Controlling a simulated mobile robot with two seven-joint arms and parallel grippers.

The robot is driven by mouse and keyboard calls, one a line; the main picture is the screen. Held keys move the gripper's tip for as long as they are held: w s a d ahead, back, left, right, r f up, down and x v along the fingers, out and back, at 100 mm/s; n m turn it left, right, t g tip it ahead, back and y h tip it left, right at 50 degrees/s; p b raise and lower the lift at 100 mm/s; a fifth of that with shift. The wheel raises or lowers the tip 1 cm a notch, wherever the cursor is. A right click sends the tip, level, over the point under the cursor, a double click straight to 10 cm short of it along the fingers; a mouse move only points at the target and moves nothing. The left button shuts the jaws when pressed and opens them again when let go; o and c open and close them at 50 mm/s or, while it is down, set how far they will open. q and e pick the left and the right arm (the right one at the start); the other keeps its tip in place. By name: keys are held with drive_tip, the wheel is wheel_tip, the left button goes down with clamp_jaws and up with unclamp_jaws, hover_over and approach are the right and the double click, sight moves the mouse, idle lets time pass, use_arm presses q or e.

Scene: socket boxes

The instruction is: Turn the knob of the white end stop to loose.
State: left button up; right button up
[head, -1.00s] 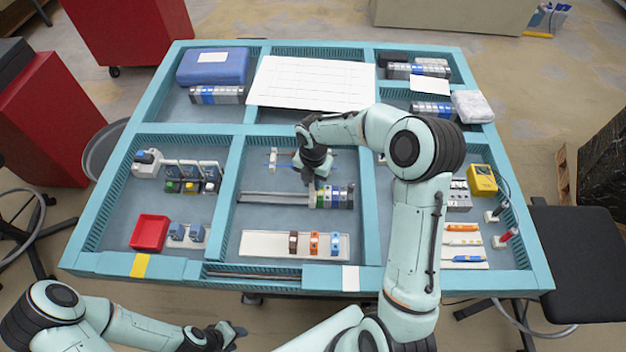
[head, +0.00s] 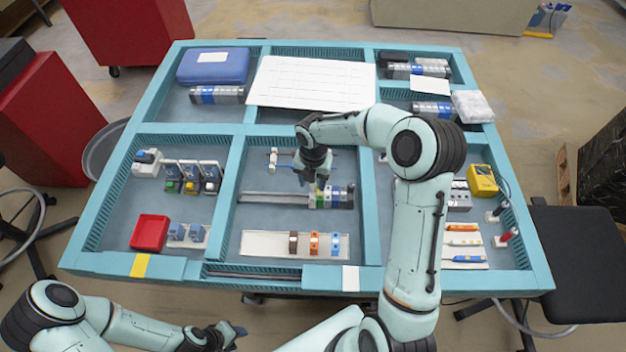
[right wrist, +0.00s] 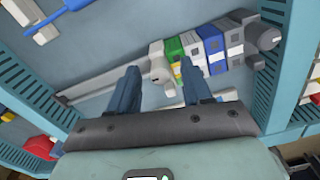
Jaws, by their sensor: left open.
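The white end stop (right wrist: 158,62) shows in the right wrist view at the left end of the row of blocks on the metal rail (right wrist: 105,80), beside the green block (right wrist: 175,50). My right gripper (right wrist: 161,72) is open, with its two dark blue fingers apart and the end stop showing between their tips. I cannot tell whether they touch it, nor how its knob is turned. In the head view my right gripper (head: 308,185) is over the rail (head: 270,198) and hides most of the end stop. My left gripper (head: 237,333) is open and empty in front of the table.
Green, white and blue blocks (head: 335,197) fill the right of the rail. A grey end piece (right wrist: 263,36) closes the row. A white strip (head: 262,243) with brown and orange parts lies in front. A red bin (head: 149,232) is in the left compartment. Teal dividers (head: 229,185) border the rail's compartment.

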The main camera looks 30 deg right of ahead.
wheel_tip(320, 180, up, 13)
drive_tip(key=shift+r, duration=0.2)
idle(0.5)
idle(0.5)
